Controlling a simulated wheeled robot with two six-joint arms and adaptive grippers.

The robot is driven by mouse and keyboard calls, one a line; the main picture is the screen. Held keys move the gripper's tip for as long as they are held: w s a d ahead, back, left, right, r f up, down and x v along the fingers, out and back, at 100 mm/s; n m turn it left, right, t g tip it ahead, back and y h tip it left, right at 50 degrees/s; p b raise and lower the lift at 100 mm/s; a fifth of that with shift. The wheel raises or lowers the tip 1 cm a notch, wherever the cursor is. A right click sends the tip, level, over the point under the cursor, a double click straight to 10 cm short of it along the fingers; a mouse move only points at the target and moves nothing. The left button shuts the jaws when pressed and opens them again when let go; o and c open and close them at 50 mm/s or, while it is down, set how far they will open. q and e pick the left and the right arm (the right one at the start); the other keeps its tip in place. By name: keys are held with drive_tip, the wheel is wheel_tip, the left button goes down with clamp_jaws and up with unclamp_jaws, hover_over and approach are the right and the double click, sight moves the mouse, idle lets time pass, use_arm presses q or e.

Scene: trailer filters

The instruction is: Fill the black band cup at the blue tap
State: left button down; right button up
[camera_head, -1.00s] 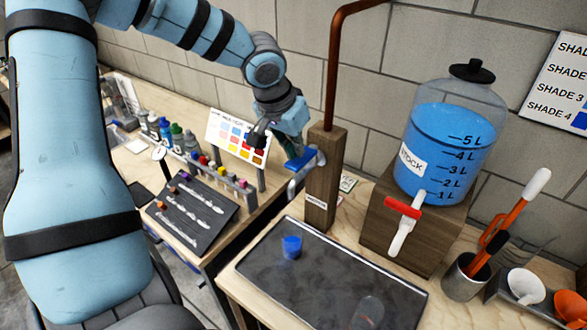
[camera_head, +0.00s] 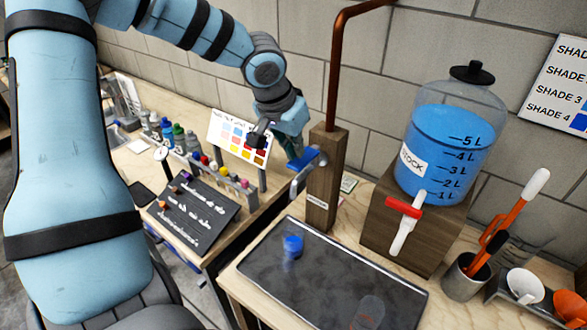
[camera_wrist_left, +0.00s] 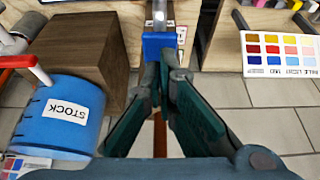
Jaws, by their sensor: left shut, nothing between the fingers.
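The blue tap (camera_head: 307,160) sticks out from a wooden post with a copper pipe; its blue handle also shows in the wrist view (camera_wrist_left: 158,44). My left gripper (camera_head: 297,157) is shut and empty, its fingertips at the blue handle; the wrist view shows the fingers (camera_wrist_left: 166,62) converging just below it. Whether they touch it is unclear. A small cup showing blue (camera_head: 291,247) stands on the dark tray (camera_head: 330,262), below and left of the tap. A clear cup (camera_head: 368,313) with a reddish tint stands near the tray's front edge. I cannot make out a black band on either.
A STOCK jar (camera_head: 447,150) of blue liquid stands on a wooden block with a red-handled tap (camera_head: 404,210). A metal pot (camera_head: 465,280) holds tools at right. The left bench carries bottles, a dark rack (camera_head: 193,210) and a colour chart (camera_head: 240,138). The tray's middle is clear.

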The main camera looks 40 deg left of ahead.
sight(297, 162)
use_arm(q)
drive_tip(key=shift+f+b, duration=1.2)
drive_tip(key=shift+f, duration=0.5)
drive_tip(key=shift+r, duration=0.1)
idle(1.4)
wheel_tip(297, 162, up, 5)
drive_tip(key=p, duration=0.6)
wheel_tip(297, 162, up, 3)
drive_tip(key=shift+w+r+p, duration=0.1)
drive_tip(key=shift+r+p, duration=0.05)
drive_tip(key=shift+p, duration=1.05)
drive_tip(key=shift+r, duration=0.2)
drive_tip(key=shift+f, duration=0.1)
